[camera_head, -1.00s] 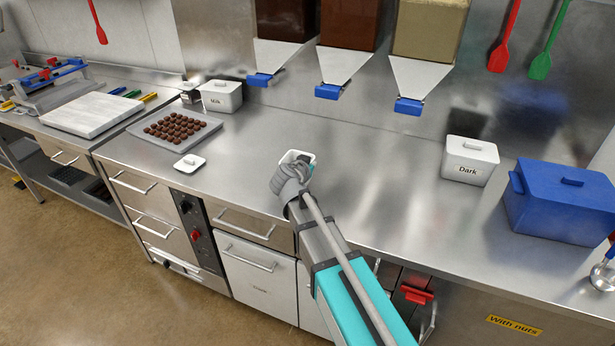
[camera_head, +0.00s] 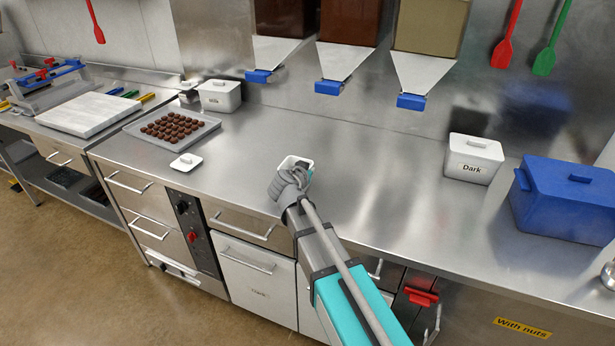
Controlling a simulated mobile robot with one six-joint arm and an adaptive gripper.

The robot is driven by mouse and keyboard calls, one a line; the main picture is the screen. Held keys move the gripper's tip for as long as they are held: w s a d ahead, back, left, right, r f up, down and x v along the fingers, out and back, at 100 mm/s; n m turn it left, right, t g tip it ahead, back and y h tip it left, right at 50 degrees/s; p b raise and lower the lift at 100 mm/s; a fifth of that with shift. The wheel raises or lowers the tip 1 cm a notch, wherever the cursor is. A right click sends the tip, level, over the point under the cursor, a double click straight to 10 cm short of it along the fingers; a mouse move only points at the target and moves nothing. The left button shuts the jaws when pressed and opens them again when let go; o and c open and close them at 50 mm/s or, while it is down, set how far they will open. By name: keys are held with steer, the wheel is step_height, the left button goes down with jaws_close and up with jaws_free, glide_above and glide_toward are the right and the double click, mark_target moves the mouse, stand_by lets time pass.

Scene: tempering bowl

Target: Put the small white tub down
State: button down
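The small white tub (camera_head: 296,162) is open at the top and shows just beyond my gripper (camera_head: 288,183), over the middle of the steel counter. My gripper appears shut on it, with the grey fingers against its near side. The fingers hide much of the tub, including its underside, so I cannot tell whether it touches the counter. A small white lid (camera_head: 186,161) with a knob lies on the counter to the left.
A tray of chocolates (camera_head: 206,131) and a lidded white Milk tub (camera_head: 219,97) stand left. A white Dark tub (camera_head: 474,157) and a blue lidded box (camera_head: 563,202) stand right. Hoppers with blue gates (camera_head: 328,87) hang behind. Counter around my gripper is clear.

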steer(key=shift+f, duration=0.25)
steer(key=c, duration=0.8)
jaws_free()
steer(key=shift+r, duration=0.1)
steer(key=shift+s+r, duration=0.15)
steer(key=p+v, duration=0.4)
steer(key=v, duration=0.7)
steer(key=shift+s+a+p, duration=0.15)
steer(key=shift+s+p, duration=0.15)
steer(key=shift+s, duration=0.1)
